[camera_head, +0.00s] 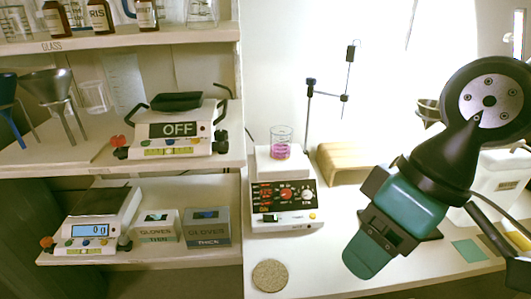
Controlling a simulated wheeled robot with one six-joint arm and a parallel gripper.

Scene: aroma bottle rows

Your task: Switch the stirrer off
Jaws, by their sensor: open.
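The stirrer (262,222) is a white box on the bench with a dark front panel. The panel has glowing red digits, a red knob (286,194), a white knob (307,194) and a small black switch (270,218). A beaker (281,143) with pink liquid stands on its top plate. My gripper (368,256), teal and black, hangs over the bench to the right of the stirrer, apart from it, pointing down and left. It is open with nothing visible in it. The switch's position is too small to tell.
A cork disc (270,275) lies in front of the stirrer. A wooden block (343,163) and a stand with a clamp (309,110) are behind it. At left, shelves hold balances (95,215), glove boxes (208,228), funnels and bottles. The bench front is mostly clear.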

